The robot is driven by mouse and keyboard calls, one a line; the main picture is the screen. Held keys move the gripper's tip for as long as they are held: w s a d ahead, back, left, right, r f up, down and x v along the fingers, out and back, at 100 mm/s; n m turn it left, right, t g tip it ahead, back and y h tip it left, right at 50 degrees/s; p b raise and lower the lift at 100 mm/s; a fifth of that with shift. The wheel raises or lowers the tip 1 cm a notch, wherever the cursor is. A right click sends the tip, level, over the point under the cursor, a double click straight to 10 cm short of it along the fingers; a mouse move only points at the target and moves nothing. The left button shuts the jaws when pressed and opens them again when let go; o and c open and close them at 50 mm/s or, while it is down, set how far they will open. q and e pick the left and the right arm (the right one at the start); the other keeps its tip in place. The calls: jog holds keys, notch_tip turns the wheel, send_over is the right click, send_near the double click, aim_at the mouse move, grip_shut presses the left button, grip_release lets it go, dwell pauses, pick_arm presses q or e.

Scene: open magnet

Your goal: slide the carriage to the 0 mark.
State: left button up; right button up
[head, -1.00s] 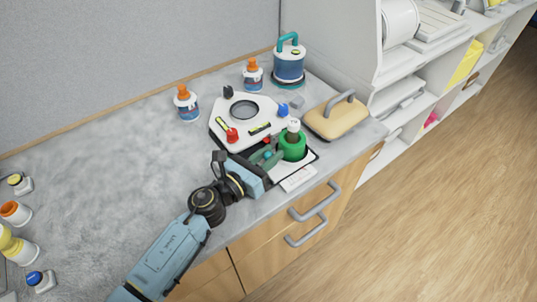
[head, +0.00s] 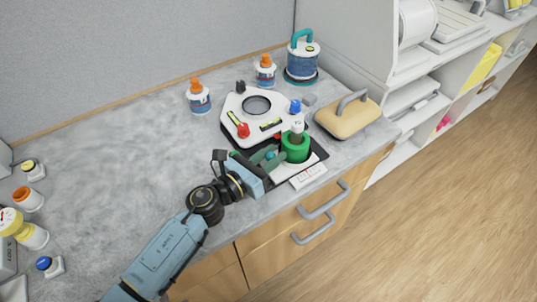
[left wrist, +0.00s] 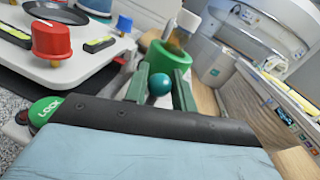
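The carriage is a green round holder (head: 295,147) with a white-capped piece standing in it, on a dark-edged base in front of the white magnet unit (head: 233,104). A teal ball knob (left wrist: 160,84) is at its near side. My left gripper (head: 268,157) has its green fingers on either side of this knob, apparently closed on it; the green holder also shows behind them in the left wrist view (left wrist: 167,60). A white scale card (head: 308,176) lies in front of the carriage; its marks are too small to read. My right gripper is not in view.
The magnet unit carries a red knob (head: 243,130) and a blue knob (head: 295,106). A green LOCK button (left wrist: 43,110) shows in the left wrist view. A wooden block with a grey handle (head: 347,118) stands to the right. Bottles stand behind and at far left.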

pick_arm(q)
jog(key=o, duration=0.3)
jog(key=shift+a, duration=0.1)
jog(key=shift+s+a, duration=0.25)
jog(key=b+v, duration=0.1)
jog(key=v, duration=1.1)
jog(key=shift+s+a+b, duration=0.2)
jog(key=shift+s+b, duration=0.05)
jog(key=shift+b, duration=0.15)
